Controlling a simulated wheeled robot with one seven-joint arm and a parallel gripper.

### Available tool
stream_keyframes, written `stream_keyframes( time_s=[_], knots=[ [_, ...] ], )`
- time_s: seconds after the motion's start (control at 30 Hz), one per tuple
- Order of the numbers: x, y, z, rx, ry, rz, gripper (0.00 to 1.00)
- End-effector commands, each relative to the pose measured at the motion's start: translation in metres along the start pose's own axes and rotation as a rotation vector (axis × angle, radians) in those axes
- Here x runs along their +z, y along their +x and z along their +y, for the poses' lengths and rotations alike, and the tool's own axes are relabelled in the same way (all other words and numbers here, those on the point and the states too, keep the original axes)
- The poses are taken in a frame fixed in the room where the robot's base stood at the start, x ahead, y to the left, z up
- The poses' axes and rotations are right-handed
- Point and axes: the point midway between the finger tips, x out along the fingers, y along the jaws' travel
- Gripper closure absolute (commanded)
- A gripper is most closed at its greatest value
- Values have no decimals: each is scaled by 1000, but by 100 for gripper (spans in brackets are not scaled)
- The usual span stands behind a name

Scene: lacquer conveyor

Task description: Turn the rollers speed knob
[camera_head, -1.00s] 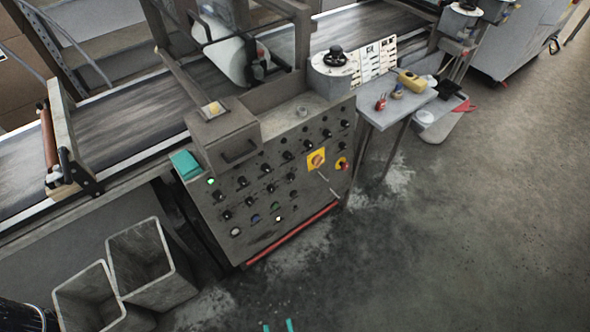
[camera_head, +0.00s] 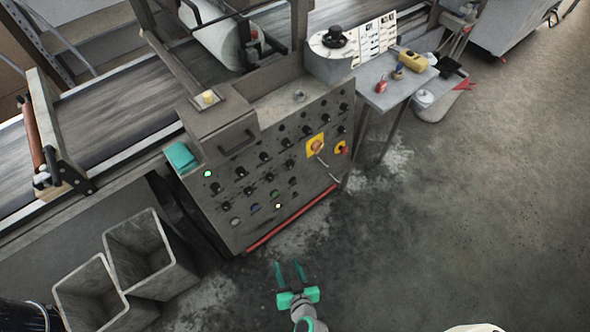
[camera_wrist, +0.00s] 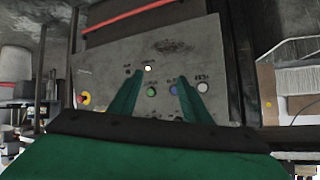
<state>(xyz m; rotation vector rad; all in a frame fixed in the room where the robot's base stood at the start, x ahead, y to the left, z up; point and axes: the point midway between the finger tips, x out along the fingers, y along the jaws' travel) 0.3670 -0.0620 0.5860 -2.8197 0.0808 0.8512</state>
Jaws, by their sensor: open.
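The grey control panel (camera_head: 226,208) stands slanted beside the conveyor, with rows of small black knobs (camera_head: 264,157) on its face. The labels are too small to read, so I cannot tell which knob is the rollers speed knob. My gripper (camera_head: 289,266) has green fingers, is open and empty, and is in front of the panel's lower edge, apart from it. In the wrist view the panel (camera_wrist: 115,55) lies beyond my open fingers, appearing upside down. A white button, a green button (camera_wrist: 151,91) and a blue button show between or beside the fingers.
Two grey bins (camera_head: 150,250) stand at lower left. A side table (camera_head: 395,92) with small tools is at the panel's right. The floor on the right is clear.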

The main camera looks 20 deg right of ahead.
Motion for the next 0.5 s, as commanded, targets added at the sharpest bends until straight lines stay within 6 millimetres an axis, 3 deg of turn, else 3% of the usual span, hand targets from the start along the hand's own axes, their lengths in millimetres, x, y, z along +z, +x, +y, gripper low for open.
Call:
stream_keyframes(
  time_s=[0.03,0.2,0.33,0.5],
  knots=[
    [-8,21,9,-19,17,10,56],
    [-41,75,30,-125,52,69,56],
    [-86,106,51,-211,58,167,56],
    [-154,124,84,-296,39,330,56]
  ],
)
